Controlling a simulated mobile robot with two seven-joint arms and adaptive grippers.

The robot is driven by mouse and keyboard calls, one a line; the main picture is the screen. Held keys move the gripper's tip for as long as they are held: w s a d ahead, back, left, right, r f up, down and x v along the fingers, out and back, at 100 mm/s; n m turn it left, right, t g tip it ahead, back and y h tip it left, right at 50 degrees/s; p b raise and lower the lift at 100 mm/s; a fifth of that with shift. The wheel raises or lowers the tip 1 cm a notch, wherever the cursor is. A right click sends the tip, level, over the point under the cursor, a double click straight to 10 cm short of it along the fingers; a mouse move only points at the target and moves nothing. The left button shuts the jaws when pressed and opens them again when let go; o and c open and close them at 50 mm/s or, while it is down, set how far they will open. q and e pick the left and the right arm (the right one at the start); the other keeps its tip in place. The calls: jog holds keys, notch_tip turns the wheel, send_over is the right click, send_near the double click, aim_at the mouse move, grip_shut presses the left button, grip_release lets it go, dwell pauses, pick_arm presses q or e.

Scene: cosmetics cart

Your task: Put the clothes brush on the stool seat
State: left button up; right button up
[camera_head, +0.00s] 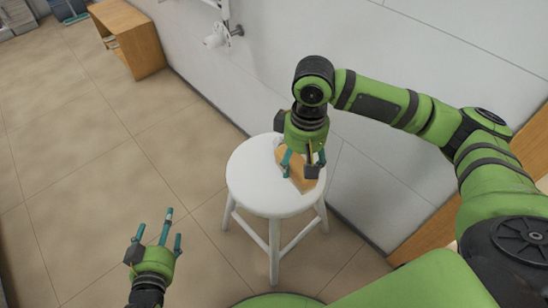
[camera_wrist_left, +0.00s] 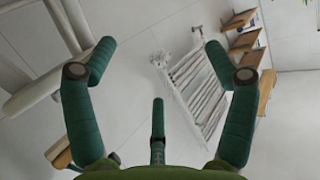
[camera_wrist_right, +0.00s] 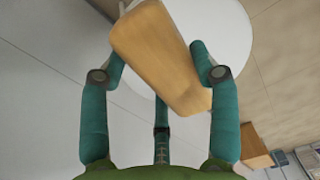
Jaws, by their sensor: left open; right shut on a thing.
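The clothes brush (camera_head: 301,178) has a tan wooden body and is in my right gripper (camera_head: 302,166), over the white round stool seat (camera_head: 250,185). In the right wrist view the brush (camera_wrist_right: 160,55) lies slanted between the fingers of my right gripper (camera_wrist_right: 160,75), with the white seat (camera_wrist_right: 225,35) behind it. I cannot tell whether the brush touches the seat. The gripper hides part of the brush. My left gripper (camera_head: 158,230) is open and empty, to the left of the stool and apart from it. In the left wrist view its fingers (camera_wrist_left: 148,65) are spread with nothing between them.
The stool stands on tan floor tiles close to the white wall (camera_head: 300,40). A wooden cabinet (camera_head: 130,40) stands at the back left. A white fixture (camera_head: 218,38) is on the wall. The floor left of the stool is clear. A white rack (camera_wrist_left: 195,90) shows in the left wrist view.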

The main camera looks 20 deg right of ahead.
jog(key=d+r+p, duration=0.1)
jog(key=d+p, duration=0.1)
jog(key=p, duration=0.1)
pick_arm(q)
jog(key=s+a+f+n+g+y+p, duration=0.1)
jog(key=s+a+f+g+y, duration=0.1)
jog(key=s+a+f+g, duration=0.4)
jog(key=s+a+f+g+y+p, duration=0.1)
jog(key=s+f+g, duration=0.4)
jog(key=s+f, duration=0.6)
pick_arm(e)
jog(key=n+b, duration=0.2)
jog(key=b, duration=0.2)
send_over(267, 190)
jog(key=f, duration=0.6)
jog(key=shift+s+d+f, duration=0.1)
jog(key=shift+d+f, duration=0.15)
jog(key=shift+f, duration=0.05)
jog(key=shift+w+a+f, duration=0.2)
jog(key=shift+a+f, duration=0.1)
jog(key=shift+a, duration=0.05)
notch_tip(267, 190, down, 3)
jog(key=shift+f+b, duration=0.1)
jog(key=shift+b, duration=0.45)
jog(key=shift+f, duration=0.25)
pick_arm(q)
notch_tip(267, 190, up, 14)
jog(key=shift+w+a+f+t, duration=0.25)
jog(key=shift+a+t, duration=0.05)
jog(key=shift+f, duration=0.1)
